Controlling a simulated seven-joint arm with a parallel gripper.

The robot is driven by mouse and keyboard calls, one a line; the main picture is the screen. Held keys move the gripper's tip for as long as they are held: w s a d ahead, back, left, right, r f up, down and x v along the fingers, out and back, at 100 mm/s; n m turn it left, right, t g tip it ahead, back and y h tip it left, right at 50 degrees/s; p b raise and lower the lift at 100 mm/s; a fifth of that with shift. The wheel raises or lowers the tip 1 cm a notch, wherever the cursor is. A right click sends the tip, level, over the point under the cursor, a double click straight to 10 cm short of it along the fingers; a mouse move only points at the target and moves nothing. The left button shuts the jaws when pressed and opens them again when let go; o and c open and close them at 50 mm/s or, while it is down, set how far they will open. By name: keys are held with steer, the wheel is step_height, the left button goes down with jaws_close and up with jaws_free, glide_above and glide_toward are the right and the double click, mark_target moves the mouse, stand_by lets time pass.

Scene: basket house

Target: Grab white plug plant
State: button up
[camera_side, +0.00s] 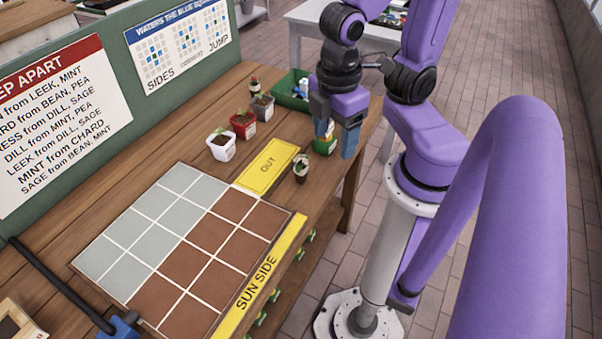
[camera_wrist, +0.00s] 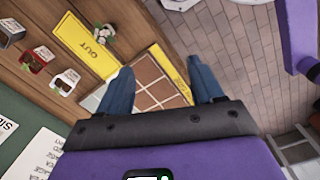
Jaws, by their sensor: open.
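The white plug plant is a white pot (camera_side: 221,146) with dark soil and a small sprout. It stands on the wooden table left of the yellow OUT strip in the side view. My gripper (camera_side: 337,135) is open, with blue fingers pointing down over the table's right edge. It is well to the right of the white pot and apart from it. In the wrist view, nothing is held between the fingertips (camera_wrist: 160,72).
A red pot (camera_side: 243,125) and a grey pot (camera_side: 263,107) stand just behind the white pot. A green bin (camera_side: 281,92) and an empty-looking grid (camera_side: 190,235) are nearby.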

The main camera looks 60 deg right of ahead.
steer(key=w+a+f+n+h, duration=0.3)
steer(key=w+a+f+h, duration=0.1)
steer(key=w+f+h, duration=0.15)
steer(key=n+t+h, duration=0.2)
steer(key=n+h, duration=0.2)
steer(key=h, duration=0.3)
glide_toward(301, 164)
steer(key=shift+y, duration=0.25)
steer(key=x, duration=0.9)
steer(key=shift+d+r, duration=0.1)
steer(key=shift+r, duration=0.05)
steer(key=c, duration=1.2)
